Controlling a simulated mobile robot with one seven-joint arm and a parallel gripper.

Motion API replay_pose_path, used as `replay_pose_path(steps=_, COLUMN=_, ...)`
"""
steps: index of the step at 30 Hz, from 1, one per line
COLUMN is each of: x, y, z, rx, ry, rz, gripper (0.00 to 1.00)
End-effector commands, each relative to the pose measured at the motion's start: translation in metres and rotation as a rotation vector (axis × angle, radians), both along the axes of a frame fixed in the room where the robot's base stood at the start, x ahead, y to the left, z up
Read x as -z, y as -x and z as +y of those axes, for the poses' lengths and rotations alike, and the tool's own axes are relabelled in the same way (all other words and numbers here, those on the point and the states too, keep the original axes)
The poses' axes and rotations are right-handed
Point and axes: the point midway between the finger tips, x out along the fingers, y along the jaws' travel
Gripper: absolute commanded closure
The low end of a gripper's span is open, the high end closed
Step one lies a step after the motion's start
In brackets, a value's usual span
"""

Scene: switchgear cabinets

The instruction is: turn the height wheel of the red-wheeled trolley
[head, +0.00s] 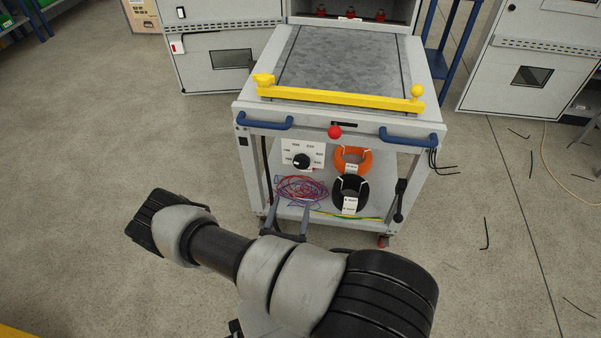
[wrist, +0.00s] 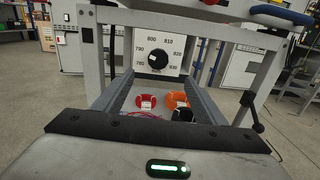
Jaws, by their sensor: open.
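The trolley (head: 240,107) has a grey top, blue handles and red casters (head: 383,241). Its height wheel, a round black knob (head: 301,161), sits on a white scale plate (head: 317,150) under the front edge, at the left. In the wrist view the black knob (wrist: 158,60) shows on the numbered plate, straight ahead between my fingers. My gripper (head: 287,222) is open and empty, in front of the trolley and lower than the knob in the head view. Its two grey fingers (wrist: 160,92) reach forward in the wrist view, apart from the knob.
A yellow bar (head: 340,99) lies across the trolley top. A red ball knob (head: 334,132) sits at the front edge. Orange (head: 353,158) and black (head: 349,192) cable coils and loose wires are on the lower shelf. Cabinets stand behind. Floor at left is clear.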

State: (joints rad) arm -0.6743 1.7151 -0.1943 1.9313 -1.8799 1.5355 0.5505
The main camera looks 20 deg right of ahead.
Motion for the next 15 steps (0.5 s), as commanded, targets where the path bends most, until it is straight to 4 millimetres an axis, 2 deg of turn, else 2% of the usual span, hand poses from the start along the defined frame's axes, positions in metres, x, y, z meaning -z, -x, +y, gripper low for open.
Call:
replay_pose_path(steps=2, x=0.008, y=0.000, z=0.000, rx=-0.022, ry=0.006, rz=0.010, gripper=0.35)
replay_pose_path(steps=7, x=0.009, y=-0.015, z=-0.011, rx=-0.023, ry=0.006, rz=0.010, gripper=0.35)
replay_pose_path(steps=15, x=0.010, y=-0.063, z=-0.044, rx=-0.021, ry=0.006, rz=0.009, gripper=0.35)
